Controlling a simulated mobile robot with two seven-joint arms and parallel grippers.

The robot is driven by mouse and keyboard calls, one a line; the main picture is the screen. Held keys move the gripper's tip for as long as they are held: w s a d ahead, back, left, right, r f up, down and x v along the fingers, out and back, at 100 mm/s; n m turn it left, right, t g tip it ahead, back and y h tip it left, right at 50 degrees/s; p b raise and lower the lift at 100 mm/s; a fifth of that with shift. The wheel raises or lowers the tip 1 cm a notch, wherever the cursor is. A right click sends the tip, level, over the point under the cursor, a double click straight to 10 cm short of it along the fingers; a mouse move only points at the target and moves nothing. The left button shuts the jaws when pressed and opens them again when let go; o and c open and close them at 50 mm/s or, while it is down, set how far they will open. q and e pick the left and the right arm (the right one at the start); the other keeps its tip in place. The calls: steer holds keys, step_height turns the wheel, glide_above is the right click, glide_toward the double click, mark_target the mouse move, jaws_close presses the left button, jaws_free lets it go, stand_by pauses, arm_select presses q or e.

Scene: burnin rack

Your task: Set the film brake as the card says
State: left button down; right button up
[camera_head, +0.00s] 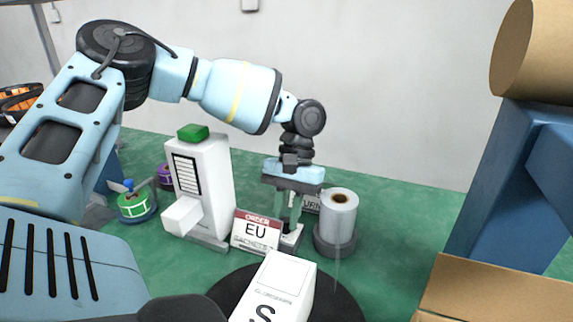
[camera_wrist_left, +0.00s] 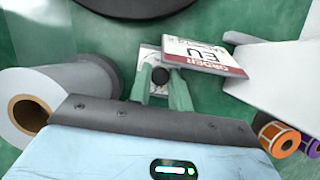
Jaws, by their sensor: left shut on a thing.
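The order card (camera_head: 255,232), with a red header and "EU" in large letters, stands in front of my left gripper; the smaller line below is hard to read. It also shows in the wrist view (camera_wrist_left: 205,57). My left gripper (camera_head: 289,222) points down behind the card. In the wrist view its green fingers (camera_wrist_left: 160,92) are closed on a round black knob (camera_wrist_left: 160,74) on a small white plate (camera_wrist_left: 149,58). The film roll (camera_head: 339,212) stands upright on a grey base just right of the gripper. My right gripper is not in view.
A white machine (camera_head: 206,185) with a green top button stands left of the card. A white box (camera_head: 276,288) marked "S" is on a black disc (camera_head: 340,299). Cardboard (camera_head: 495,290) fills the lower right.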

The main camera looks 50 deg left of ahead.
arm_select(q)
steer(key=c, duration=1.3)
jaws_free()
steer(key=shift+v, duration=3.95)
steer(key=shift+d, duration=0.1)
